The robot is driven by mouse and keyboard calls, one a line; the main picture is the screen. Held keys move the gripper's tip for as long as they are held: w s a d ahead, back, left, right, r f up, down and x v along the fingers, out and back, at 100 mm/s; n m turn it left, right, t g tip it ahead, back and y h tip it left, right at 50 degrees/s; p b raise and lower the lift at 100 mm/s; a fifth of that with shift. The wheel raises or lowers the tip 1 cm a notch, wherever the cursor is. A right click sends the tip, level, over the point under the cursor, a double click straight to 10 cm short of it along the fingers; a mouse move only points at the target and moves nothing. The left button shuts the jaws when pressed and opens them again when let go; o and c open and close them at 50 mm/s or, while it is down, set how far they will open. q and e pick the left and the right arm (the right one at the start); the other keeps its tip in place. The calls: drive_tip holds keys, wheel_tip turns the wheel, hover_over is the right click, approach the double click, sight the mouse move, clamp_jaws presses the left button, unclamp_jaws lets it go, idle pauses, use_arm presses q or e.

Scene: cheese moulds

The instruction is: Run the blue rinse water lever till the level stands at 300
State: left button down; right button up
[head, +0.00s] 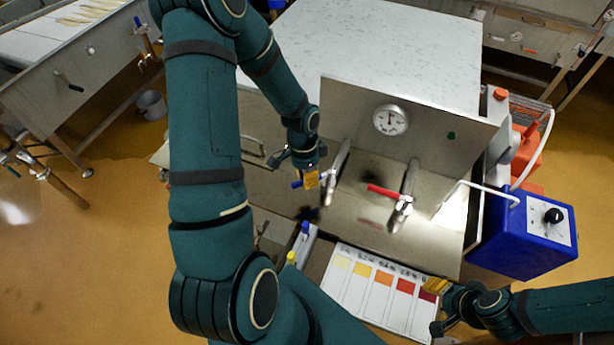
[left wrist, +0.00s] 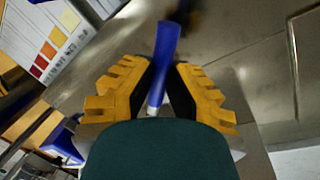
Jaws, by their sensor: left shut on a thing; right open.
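The blue lever (head: 296,184) sits on the left tap of the steel counter, and its blue handle also shows in the left wrist view (left wrist: 166,50). My left gripper (head: 311,179) is shut on it, with the yellow finger pads on both sides of the handle in the left wrist view (left wrist: 157,88). A second tap with a red lever (head: 383,191) stands to the right. A round dial gauge (head: 390,119) is on the upright steel panel; its numbers are too small to read. I make out no level marked 300. My right gripper (head: 436,308) is open and empty at the lower right.
A colour chart (head: 345,301) lies in front of the counter. A blue box with a black knob (head: 530,235) stands at the right, with a white hose and orange parts behind it. A pale speckled worktop (head: 370,45) lies behind the panel. Orange floor shows at the left.

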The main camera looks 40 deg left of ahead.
use_arm(q)
drive_tip(key=c, duration=0.9)
unclamp_jaws()
drive_tip(key=shift+s+f, duration=0.1)
wheel_tip(320, 180, up, 12)
drive_tip(key=w+a, duration=0.1)
drive_tip(key=a, duration=0.1)
drive_tip(key=shift+w+f, duration=0.1)
